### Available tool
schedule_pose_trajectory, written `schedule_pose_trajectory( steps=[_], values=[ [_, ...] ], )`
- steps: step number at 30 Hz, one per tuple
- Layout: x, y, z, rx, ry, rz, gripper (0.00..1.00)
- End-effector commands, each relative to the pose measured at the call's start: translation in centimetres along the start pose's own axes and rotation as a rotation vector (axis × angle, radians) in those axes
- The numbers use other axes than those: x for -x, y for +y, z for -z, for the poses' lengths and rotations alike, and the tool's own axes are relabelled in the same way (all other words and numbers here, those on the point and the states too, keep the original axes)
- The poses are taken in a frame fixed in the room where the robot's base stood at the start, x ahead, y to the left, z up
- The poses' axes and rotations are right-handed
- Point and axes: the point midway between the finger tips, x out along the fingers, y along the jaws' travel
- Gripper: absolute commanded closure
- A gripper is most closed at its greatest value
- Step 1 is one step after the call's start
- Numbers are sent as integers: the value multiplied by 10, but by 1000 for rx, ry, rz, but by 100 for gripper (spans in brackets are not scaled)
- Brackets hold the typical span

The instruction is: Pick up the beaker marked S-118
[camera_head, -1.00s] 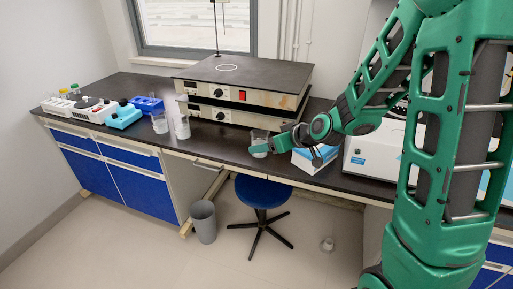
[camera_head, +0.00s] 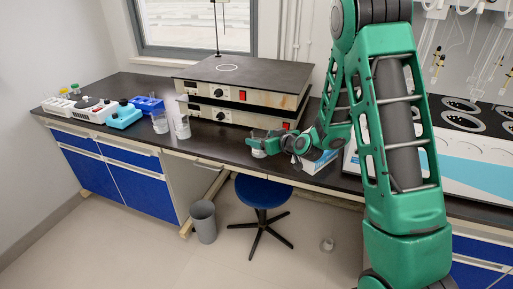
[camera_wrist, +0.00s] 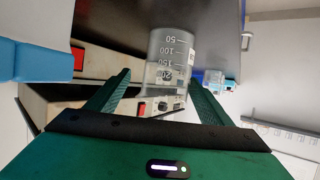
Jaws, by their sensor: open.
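A clear beaker (camera_wrist: 172,48) with printed volume marks and a small label at its side stands on the dark bench. In the wrist view it appears upside down, between the two green fingers of my gripper (camera_wrist: 160,78). The fingers are open, with a gap on each side of the beaker. In the head view my gripper (camera_head: 268,144) is at this beaker (camera_head: 257,153), near the bench's front edge, and partly hides it. I cannot read S-118 on it. Two other beakers, one (camera_head: 160,122) and another (camera_head: 182,127), stand farther left.
Stacked hot-plate units (camera_head: 240,92) stand close behind the beaker. A blue-and-white box (camera_head: 322,165) is just right of my gripper, and a large white bath unit (camera_head: 475,150) is farther right. A blue stool (camera_head: 262,192) stands below the bench edge.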

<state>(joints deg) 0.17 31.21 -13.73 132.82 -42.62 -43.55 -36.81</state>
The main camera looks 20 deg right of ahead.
Motion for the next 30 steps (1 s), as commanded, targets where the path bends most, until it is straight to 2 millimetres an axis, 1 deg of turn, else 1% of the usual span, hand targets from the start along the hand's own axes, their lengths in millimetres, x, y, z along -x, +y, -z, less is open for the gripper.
schedule_pose_trajectory(
  steps=[6, 10, 14, 20, 21, 22, 23, 24, 26, 27, 30],
  values=[
    [-27, -9, -1, 3, -1, 5, 26],
    [-43, -9, -1, 1, -1, 3, 26],
    [-50, -8, -1, 1, 0, 1, 26],
    [-51, -8, -1, 0, -1, 1, 26],
    [-51, -8, -1, 0, -1, 1, 29],
    [-51, -8, -1, 0, -1, 1, 36],
    [-51, -8, -1, 0, -1, 1, 43],
    [-51, -8, -1, 0, -1, 1, 52],
    [-50, -8, -1, 0, -1, 1, 67],
    [-50, -8, -1, 0, -1, 1, 76],
    [-50, -7, 0, 0, 0, 1, 78]
  ],
)
